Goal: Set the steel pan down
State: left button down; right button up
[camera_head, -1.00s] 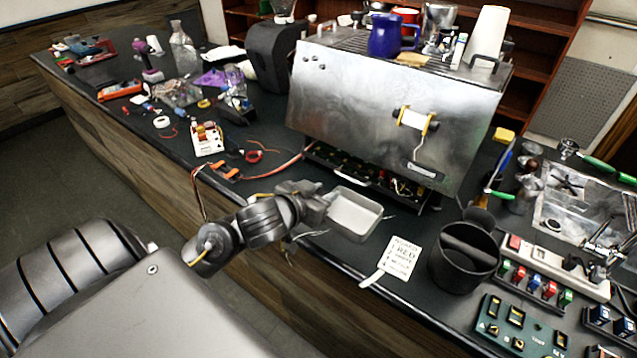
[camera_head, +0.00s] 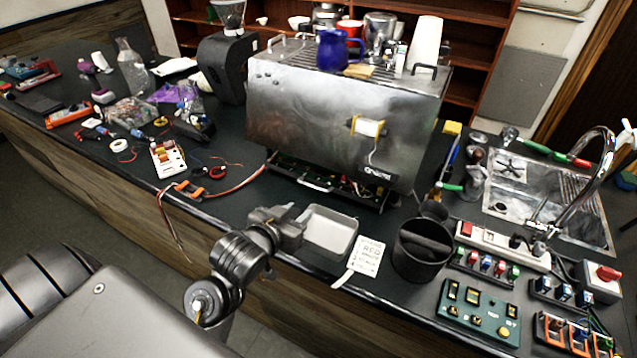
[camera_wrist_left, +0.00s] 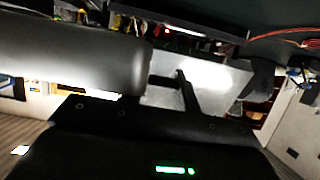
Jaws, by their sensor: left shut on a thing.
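The steel pan (camera_head: 329,231), a shallow, empty rectangular tray, is at the front of the dark counter, below the brewer. My left gripper (camera_head: 299,227) is shut on the pan's left side in the head view. The pan looks level, but I cannot tell whether its underside touches the counter. In the left wrist view, a shiny piece of the pan (camera_wrist_left: 210,85) shows beyond the dark gripper body; the fingertips are hard to make out there. My right gripper is not in view.
The brewer (camera_head: 330,120) stands behind the pan with its lower front open. The counter's front edge is close.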

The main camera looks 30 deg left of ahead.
pick_arm(q)
jog(key=w+d+r+b, duration=0.5)
jog(key=w+r+b, duration=0.2)
jog(key=w+r, duration=0.2)
jog(key=w, duration=0.2)
jog(key=shift+w+d, duration=0.15)
jog(key=shift+w, duration=0.15)
jog(key=shift+r, duration=0.15)
jog(key=shift+d, duration=0.1)
dwell(0.4)
